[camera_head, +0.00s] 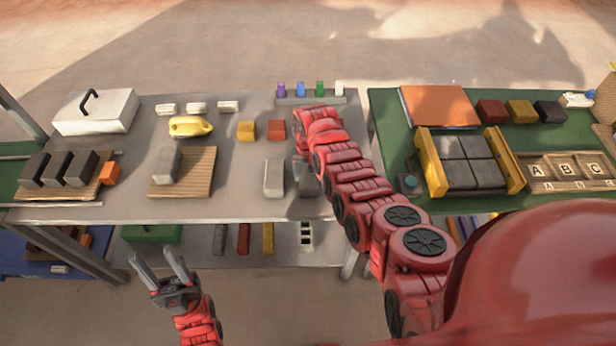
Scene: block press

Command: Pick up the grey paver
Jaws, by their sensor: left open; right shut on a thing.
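My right arm reaches over the grey table, and its gripper (302,164) points down, partly hidden by its own arm. It is shut on a dark grey block, which I take as the grey paver (309,186), near the table's front right. I cannot tell whether the block touches the table. A lighter grey block (274,178) stands just left of it, apart. Another grey block (166,165) sits on a wooden board (198,170) further left. My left gripper (163,266) is open and empty, in front of the table's front edge.
A yellow-sided press (432,165) holding dark grey blocks stands on the green table at right. Dark blocks (57,166) stand at far left. The table between the board and lighter block is clear.

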